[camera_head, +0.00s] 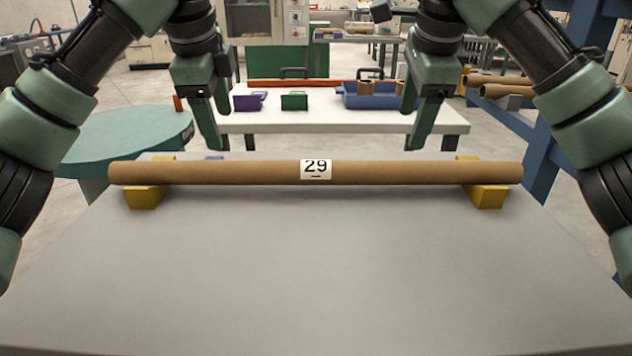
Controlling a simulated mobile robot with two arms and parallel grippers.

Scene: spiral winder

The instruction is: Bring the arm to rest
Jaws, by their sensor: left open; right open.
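My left gripper (222,120) hangs fingers down above the far edge of the near grey table, left of centre. It is open and empty. My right gripper (409,120) hangs fingers down at about the same height, right of centre, and is also open and empty. Both arms come in from the upper corners. A long brown cardboard tube (240,173) with a white label marked 29 lies across two yellow supports, below both grippers in the picture. Neither gripper holds it.
The near grey table (310,270) is bare in front of the tube. The yellow supports (145,197) and (487,197) stand near its far edge.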

